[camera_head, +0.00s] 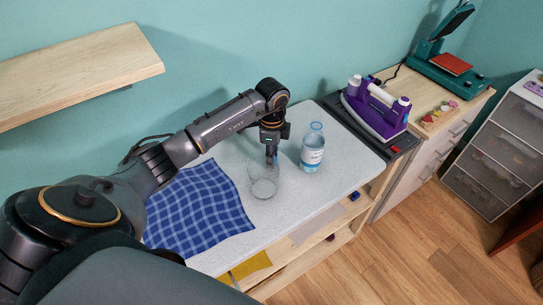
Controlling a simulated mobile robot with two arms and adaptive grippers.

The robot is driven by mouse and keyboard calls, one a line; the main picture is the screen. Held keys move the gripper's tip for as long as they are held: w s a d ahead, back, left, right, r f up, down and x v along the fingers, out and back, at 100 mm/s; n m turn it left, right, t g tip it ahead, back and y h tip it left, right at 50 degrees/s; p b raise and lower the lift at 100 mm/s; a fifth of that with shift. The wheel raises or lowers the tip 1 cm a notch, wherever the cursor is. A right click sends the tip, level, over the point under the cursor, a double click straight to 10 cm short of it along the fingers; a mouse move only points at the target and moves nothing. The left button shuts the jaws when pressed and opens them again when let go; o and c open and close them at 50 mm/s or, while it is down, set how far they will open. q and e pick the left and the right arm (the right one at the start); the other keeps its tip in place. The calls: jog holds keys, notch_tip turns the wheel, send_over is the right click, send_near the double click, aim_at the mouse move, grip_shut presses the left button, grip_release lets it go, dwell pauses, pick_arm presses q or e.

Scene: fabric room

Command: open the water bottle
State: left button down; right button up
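The water bottle (312,152), clear and bluish with a white label, stands upright on the light ironing-board-like top (345,175). Its top looks light blue; I cannot tell whether a cap is on it. My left gripper (271,159) points down just left of the bottle and apart from it. Its fingertips are at the far rim of a clear glass (265,187) standing on the board. The fingers are small and dark, so I cannot tell whether they are open, shut or touching the glass. My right gripper is not in view.
A blue checked cloth (200,210) lies left of the glass. A purple iron-like appliance (375,108) stands beyond the bottle at the right. A green press machine (448,65) is on the wooden cabinet. A wooden shelf (80,70) juts from the wall. The board right of the bottle is clear.

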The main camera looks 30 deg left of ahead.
pick_arm(q)
jog(key=shift+f, duration=0.65)
jog(key=shift+f, duration=0.15)
jog(key=c, duration=1)
grip_release()
jog(key=shift+c, duration=0.2)
